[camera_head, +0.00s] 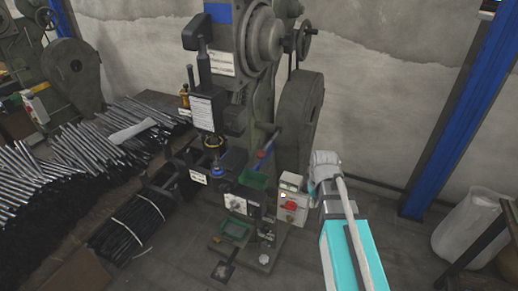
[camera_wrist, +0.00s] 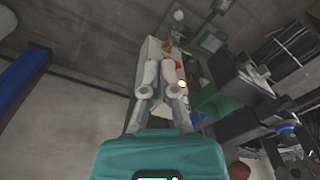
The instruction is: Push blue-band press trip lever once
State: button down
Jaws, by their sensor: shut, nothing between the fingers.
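The press (camera_head: 245,100) with a blue band (camera_head: 218,13) at its top stands at the centre of the head view. A slim dark rod with a red part (camera_head: 266,147) juts from its right side at mid height, and a black-handled lever (camera_head: 202,68) stands on its upper left. I cannot tell for sure which is the trip lever. My gripper (camera_head: 325,162) is right of the press, near its grey flywheel guard, apart from both levers. In the wrist view my gripper (camera_wrist: 160,76) is shut and empty, with a pale switch box (camera_wrist: 151,48) behind its fingers.
A switch box with a red switch (camera_head: 291,206) sits on the press's lower right, close left of my gripper. Green trays (camera_head: 235,231) lie low on the press. Bundled rods (camera_head: 130,222) fill the left.

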jog(key=w+a+r+n+p, duration=0.4)
jog(key=w+a+r+p, duration=0.4)
jog(key=w, duration=0.3)
notch_tip(320, 180, up, 5)
jog(key=n+p, duration=0.3)
jog(key=p, duration=0.1)
send_over(262, 152)
jog(key=shift+s+d+r+y, duration=0.2)
jog(key=shift+d+y, duration=0.1)
jog(key=shift+y, duration=0.1)
jog(key=shift+f, duration=0.15)
jog(key=f+b, duration=0.6)
jog(key=b, duration=0.1)
jog(key=shift+w+a+f, duration=0.25)
jog(key=shift+f, duration=0.1)
